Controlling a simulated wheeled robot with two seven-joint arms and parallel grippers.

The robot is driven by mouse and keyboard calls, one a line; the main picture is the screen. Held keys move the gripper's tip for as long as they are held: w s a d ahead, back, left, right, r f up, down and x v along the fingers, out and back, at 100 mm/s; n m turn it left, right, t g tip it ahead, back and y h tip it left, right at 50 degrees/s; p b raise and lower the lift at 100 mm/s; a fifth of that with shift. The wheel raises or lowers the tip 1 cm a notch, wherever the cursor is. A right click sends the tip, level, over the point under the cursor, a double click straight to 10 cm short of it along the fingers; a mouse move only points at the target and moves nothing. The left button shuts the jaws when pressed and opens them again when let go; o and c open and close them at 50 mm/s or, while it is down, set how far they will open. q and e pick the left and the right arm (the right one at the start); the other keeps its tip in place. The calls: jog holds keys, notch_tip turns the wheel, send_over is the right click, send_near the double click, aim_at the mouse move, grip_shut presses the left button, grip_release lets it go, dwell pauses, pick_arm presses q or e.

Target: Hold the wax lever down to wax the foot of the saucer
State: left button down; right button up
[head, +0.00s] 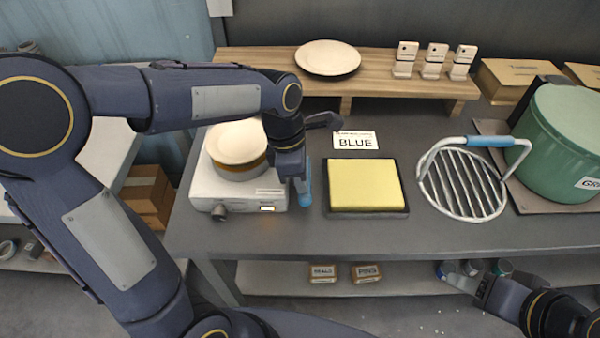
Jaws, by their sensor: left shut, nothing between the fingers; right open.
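A cream saucer (237,141) sits on top of the round pan (240,169) of the white waxing unit (205,186) at the left of the bench. The blue lever grip (305,188) shows at the unit's right side, pointing down. My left gripper (298,176) is shut and empty, right at the lever grip. It partly covers the lever, and I cannot tell if it touches or presses it. My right gripper (472,287) is open and empty, low at the right in front of the bench edge.
A yellow sponge (362,184) in a dark tray and a BLUE card (356,141) are right of the unit. A wire rack (462,185) with a blue handle and a green pot (570,140) stand further right. Another saucer (328,58) is on the wooden shelf (270,58).

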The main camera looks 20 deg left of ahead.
aim_at(300, 199)
pick_arm(q)
jog(key=f+t+b, duration=0.1)
jog(key=s+f+b, duration=0.1)
jog(key=shift+d+f+t+y+b, duration=0.15)
jog(key=shift+f+t+y+b, duration=0.15)
jog(key=shift+f+t+y, duration=0.1)
jog(key=shift+s+f+b, duration=0.1)
jog(key=shift+f+b, duration=0.45)
jog(key=shift+f, duration=0.15)
jog(key=shift+s+f, duration=0.1)
jog(key=shift+f, duration=0.2)
pick_arm(e)
notch_tip(300, 199, down, 5)
pick_arm(q)
jog(key=shift+s+f, duration=0.15)
jog(key=shift+f, duration=0.05)
pick_arm(e)
jog(key=shift+s, duration=0.1)
